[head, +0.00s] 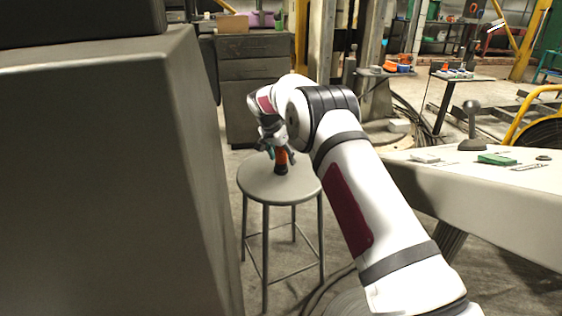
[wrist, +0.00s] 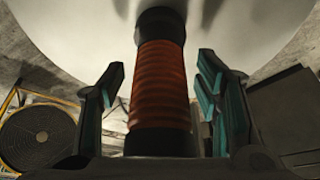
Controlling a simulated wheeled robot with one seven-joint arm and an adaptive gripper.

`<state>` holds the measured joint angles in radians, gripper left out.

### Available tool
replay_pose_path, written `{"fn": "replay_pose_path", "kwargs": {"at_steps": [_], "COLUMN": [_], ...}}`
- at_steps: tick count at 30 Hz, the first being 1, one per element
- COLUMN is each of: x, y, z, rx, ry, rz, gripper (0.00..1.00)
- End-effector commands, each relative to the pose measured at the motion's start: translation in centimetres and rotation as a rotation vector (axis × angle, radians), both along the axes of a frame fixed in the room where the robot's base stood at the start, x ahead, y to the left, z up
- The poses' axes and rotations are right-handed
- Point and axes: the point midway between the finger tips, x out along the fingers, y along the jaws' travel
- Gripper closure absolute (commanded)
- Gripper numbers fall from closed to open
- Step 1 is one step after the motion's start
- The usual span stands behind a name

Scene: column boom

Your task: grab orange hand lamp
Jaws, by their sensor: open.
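The orange hand lamp (head: 281,160) stands upright on a round grey stool (head: 254,185). It has a ribbed orange body with black ends. In the wrist view the lamp (wrist: 160,85) fills the middle, between the two teal-padded fingers of my gripper (wrist: 162,95). A gap shows on each side of the lamp, so the fingers are open around it and not pressed on it. In the head view my gripper (head: 279,150) is at the lamp's upper part, and partly covers it.
A large grey cabinet-like block (head: 110,170) stands close on the left. A light table (head: 480,180) on the right holds a green item (head: 497,159) and a dark plunger-like object (head: 472,128). A drawer unit (head: 252,85) stands behind the stool.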

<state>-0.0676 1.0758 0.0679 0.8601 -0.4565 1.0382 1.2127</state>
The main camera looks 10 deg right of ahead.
Motion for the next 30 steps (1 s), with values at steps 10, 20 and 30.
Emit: {"fn": "replay_pose_path", "kwargs": {"at_steps": [10, 20, 30], "x": [0.2, 0.2, 0.2], "y": [-0.2, -0.2, -0.2], "z": [-0.4, -0.4, 1.9], "rx": [0.000, 0.000, -0.001], "ry": [-0.003, -0.003, -0.005], "rz": [0.000, 0.000, -0.001], "gripper": [0.56, 1.00, 1.00]}}
